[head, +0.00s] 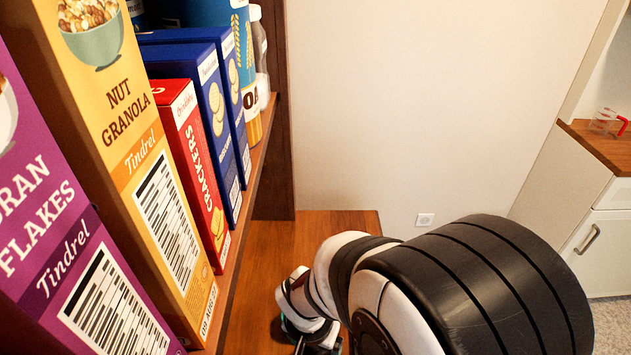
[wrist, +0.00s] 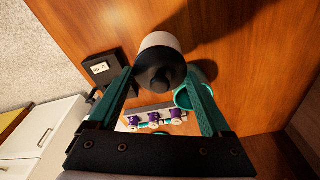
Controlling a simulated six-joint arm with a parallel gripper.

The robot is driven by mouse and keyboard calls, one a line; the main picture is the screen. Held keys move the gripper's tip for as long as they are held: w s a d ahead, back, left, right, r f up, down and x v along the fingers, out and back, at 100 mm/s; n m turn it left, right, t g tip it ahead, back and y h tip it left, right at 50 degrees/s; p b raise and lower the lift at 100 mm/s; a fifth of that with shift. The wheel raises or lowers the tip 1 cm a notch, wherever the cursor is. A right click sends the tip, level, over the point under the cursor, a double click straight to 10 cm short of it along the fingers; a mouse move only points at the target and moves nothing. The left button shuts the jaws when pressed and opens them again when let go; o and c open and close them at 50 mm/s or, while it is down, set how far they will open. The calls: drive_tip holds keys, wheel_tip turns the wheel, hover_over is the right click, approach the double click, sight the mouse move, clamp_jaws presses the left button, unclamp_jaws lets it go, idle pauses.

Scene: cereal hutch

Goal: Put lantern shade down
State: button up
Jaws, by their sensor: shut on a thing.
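The lantern shade (wrist: 160,48), as I take it, is a pale round body with a dark cap and knob facing the camera in the wrist view. My gripper (wrist: 160,80) is shut on it, with a teal finger at each side. It is over the brown wooden surface (wrist: 240,45) and casts a long shadow there. I cannot tell whether its base touches the wood. In the head view my arm hides the shade, and only a little of the gripper end shows at the bottom edge.
In the wrist view, a teal round cup or ring (wrist: 184,98) is close by the right finger. A black box with a white label (wrist: 100,70) is at the left. A pale rack with purple-and-white pieces (wrist: 154,117) is below. Cereal boxes (head: 118,130) line the hutch at left.

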drive_tip(key=shift+f, duration=1.5)
drive_tip(key=shift+f, duration=0.15)
drive_tip(key=o, duration=1.2)
drive_tip(key=shift+c, duration=0.2)
